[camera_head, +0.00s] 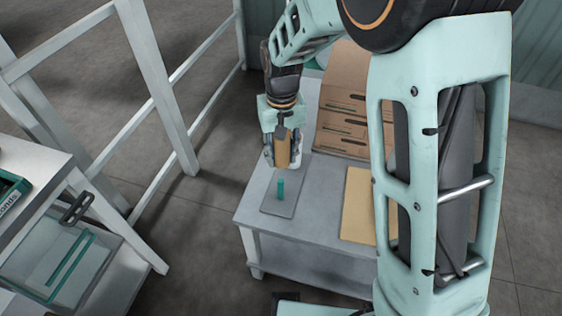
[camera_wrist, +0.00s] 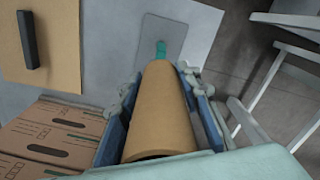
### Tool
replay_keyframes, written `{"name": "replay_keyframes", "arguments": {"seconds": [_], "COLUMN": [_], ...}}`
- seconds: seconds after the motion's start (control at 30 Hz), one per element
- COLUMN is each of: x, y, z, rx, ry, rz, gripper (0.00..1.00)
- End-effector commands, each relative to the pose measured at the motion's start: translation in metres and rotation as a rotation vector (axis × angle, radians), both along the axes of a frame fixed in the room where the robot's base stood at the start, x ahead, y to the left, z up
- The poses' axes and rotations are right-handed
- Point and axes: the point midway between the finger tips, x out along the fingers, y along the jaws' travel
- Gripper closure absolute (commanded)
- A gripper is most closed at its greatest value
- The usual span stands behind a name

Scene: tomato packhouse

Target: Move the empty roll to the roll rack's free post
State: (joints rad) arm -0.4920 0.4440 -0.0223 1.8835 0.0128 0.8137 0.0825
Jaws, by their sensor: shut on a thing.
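The empty roll is a plain brown cardboard tube (camera_head: 282,152), held upright between the fingers of my gripper (camera_head: 283,155). In the wrist view the roll (camera_wrist: 160,112) fills the middle, with a blue-grey finger on each side. The roll rack is a flat grey plate (camera_head: 270,206) on the table, with a short green post (camera_head: 281,189) standing up from it. The roll is above the plate, apart from the visible post in the head view. In the wrist view the green post (camera_wrist: 161,49) shows just beyond the roll's far end. Any other post is hidden.
Brown cardboard boxes (camera_head: 342,127) are stacked at the back of the grey table (camera_head: 300,222). A tan board (camera_head: 358,205) lies right of the rack. A white railing (camera_head: 158,85) and a bench with a clear bin (camera_head: 65,262) stand at the left.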

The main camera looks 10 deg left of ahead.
Motion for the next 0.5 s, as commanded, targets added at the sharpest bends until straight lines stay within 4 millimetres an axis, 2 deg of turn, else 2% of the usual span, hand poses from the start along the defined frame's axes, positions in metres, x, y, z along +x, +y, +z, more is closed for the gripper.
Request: {"name": "replay_keyframes", "arguments": {"seconds": [0.5], "x": [-0.002], "y": [0.002], "z": [-0.034], "rx": [0.0], "ry": [0.001], "rz": [0.004], "gripper": [0.88]}}
